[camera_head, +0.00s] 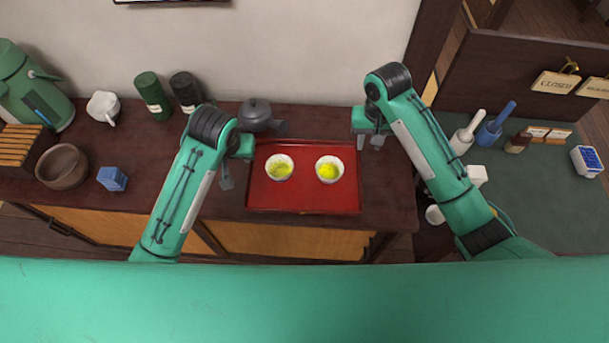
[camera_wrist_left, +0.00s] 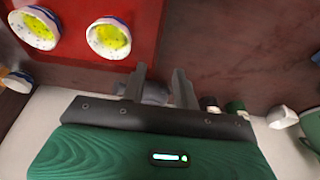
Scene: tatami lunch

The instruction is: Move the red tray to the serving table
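The red tray (camera_head: 303,203) lies flat on the dark wooden counter, with two white cups of yellow-green contents on it, a left cup (camera_head: 279,167) and a right cup (camera_head: 329,169). My left gripper (camera_head: 230,174) is by the tray's left edge. In the left wrist view its two fingers (camera_wrist_left: 160,88) are apart with nothing held, near the tray's edge (camera_wrist_left: 150,30). My right gripper (camera_head: 371,141) is beside the tray's upper right corner, its fingers apart and empty. I cannot tell for sure which surface is the serving table.
A dark grey teapot (camera_head: 256,115) stands just behind the tray's left part.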

